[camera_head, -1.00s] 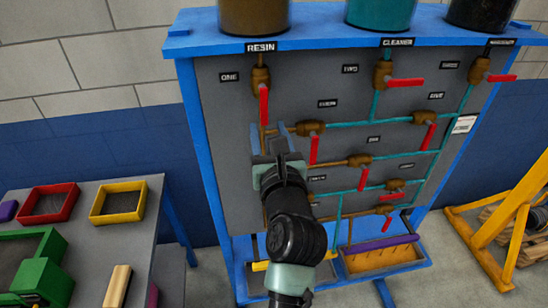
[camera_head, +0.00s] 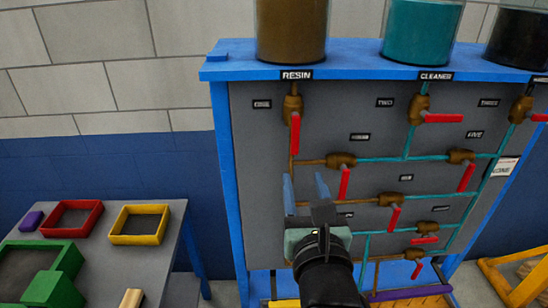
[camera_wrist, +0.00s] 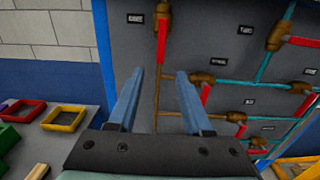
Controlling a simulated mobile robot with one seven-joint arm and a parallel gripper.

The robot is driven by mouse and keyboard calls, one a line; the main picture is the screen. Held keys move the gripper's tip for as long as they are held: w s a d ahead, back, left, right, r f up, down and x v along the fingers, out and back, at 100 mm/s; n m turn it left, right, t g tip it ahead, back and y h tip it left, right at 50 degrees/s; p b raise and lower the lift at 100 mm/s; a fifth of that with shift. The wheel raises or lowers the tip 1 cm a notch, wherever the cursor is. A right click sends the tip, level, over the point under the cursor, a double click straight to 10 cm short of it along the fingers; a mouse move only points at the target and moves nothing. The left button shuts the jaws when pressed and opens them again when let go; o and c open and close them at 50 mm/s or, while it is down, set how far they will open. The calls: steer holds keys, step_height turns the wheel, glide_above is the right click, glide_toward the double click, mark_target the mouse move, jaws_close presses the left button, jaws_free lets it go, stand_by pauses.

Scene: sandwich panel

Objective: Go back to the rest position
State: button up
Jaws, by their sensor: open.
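My gripper (camera_head: 305,190) is in front of the lower left part of the grey valve panel (camera_head: 262,160). Its two blue fingers point up and stand apart with nothing between them. In the wrist view the open fingers (camera_wrist: 158,100) frame the bare panel and a brown vertical pipe. The red handle (camera_head: 295,133) of the valve under the RESIN label points down, above the fingers. Other red valve handles lie to the right, such as one pointing down (camera_head: 344,183) and one lying sideways (camera_head: 443,118). Whether the gripper touches the panel cannot be told.
A grey table (camera_head: 172,245) at left holds a red tray (camera_head: 72,218), a yellow tray (camera_head: 140,225) and a green container (camera_head: 54,290). Brown, teal and black tanks stand on the blue frame's top (camera_head: 235,64). A yellow frame (camera_head: 500,282) stands at lower right.

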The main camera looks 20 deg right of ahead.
steer(key=s+a+r+n+t+b, duration=0.1)
steer(key=a+r+n+t, duration=0.15)
steer(key=r+n, duration=0.4)
steer(key=a+r+n+t+y, duration=0.1)
steer(key=a+r+n, duration=0.35)
steer(key=n, duration=0.25)
steer(key=s+a+r+n+t+b, duration=0.1)
steer(key=a+r+n+t, duration=0.15)
steer(key=r+n, duration=0.4)
steer(key=s+a+r+n+t+y, duration=0.2)
steer(key=s+a+r+n, duration=0.2)
steer(key=n, duration=0.5)
steer(key=s+a+r+n+t+y, duration=0.2)
steer(key=s+a+r+n, duration=0.2)
steer(key=r+n, duration=0.4)
steer(key=shift+s+a+r+n+b, duration=0.3)
steer(key=shift+a+r+n, duration=0.05)
steer(key=shift+n, duration=0.85)
steer(key=shift+w, duration=0.1)
